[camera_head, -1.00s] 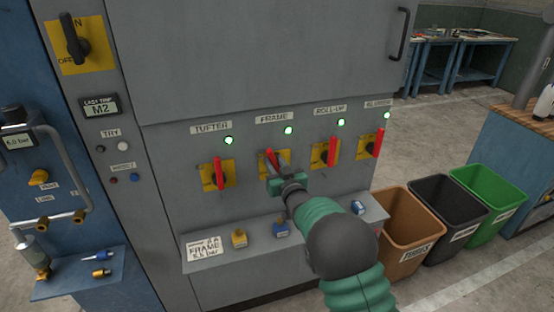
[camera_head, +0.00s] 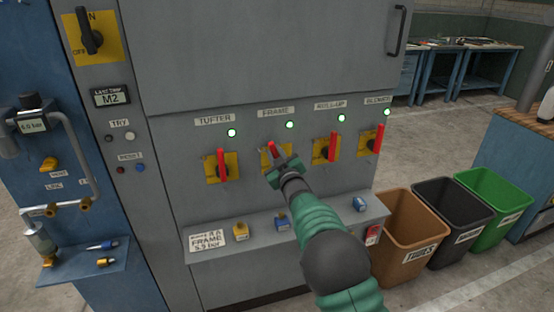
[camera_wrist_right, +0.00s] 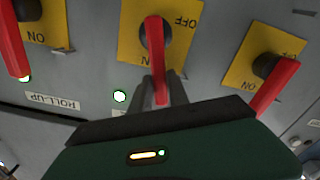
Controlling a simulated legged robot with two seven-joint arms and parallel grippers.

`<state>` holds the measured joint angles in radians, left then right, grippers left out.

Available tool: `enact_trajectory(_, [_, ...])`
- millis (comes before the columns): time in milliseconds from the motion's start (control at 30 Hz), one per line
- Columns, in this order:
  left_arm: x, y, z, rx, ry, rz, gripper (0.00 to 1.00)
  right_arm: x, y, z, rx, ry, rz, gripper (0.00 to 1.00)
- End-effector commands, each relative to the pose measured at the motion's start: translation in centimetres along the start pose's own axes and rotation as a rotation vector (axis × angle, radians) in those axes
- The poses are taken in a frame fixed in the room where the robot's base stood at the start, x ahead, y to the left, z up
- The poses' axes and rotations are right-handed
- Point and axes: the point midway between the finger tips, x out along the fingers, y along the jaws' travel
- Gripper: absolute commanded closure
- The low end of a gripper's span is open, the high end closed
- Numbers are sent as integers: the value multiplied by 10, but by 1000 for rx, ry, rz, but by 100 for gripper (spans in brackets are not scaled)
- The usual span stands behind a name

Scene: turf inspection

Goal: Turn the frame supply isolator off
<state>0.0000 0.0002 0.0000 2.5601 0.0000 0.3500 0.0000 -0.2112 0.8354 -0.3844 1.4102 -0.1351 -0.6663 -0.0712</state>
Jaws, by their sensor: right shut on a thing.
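The frame isolator has a red handle (camera_head: 273,148) on a yellow plate under the FRAME label (camera_head: 276,112). In the head view the handle leans, its top to the left. My right gripper (camera_head: 279,161) is at its lower end, and partly hides the handle and plate. In the right wrist view, upside down, the fingers (camera_wrist_right: 167,90) are shut on the free end of the red handle (camera_wrist_right: 155,45), with OFF and ON printed on its plate. The green lamp (camera_head: 290,125) above the isolator is lit. My left gripper is not in view.
Similar red handles sit on either side: TUFTER (camera_head: 222,165), ROLL-UP (camera_head: 332,147) and BLOWER (camera_head: 376,138), all with lit green lamps. A grey shelf (camera_head: 215,262) with small padlock-like items juts out below. Brown (camera_head: 410,225), black and green bins stand right.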

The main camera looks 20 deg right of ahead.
Motion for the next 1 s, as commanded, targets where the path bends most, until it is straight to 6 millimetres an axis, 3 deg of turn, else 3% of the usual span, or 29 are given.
enact_trajectory(1000, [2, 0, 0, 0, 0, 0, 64, 3, -7, 5, -29, -12, -6, 100])
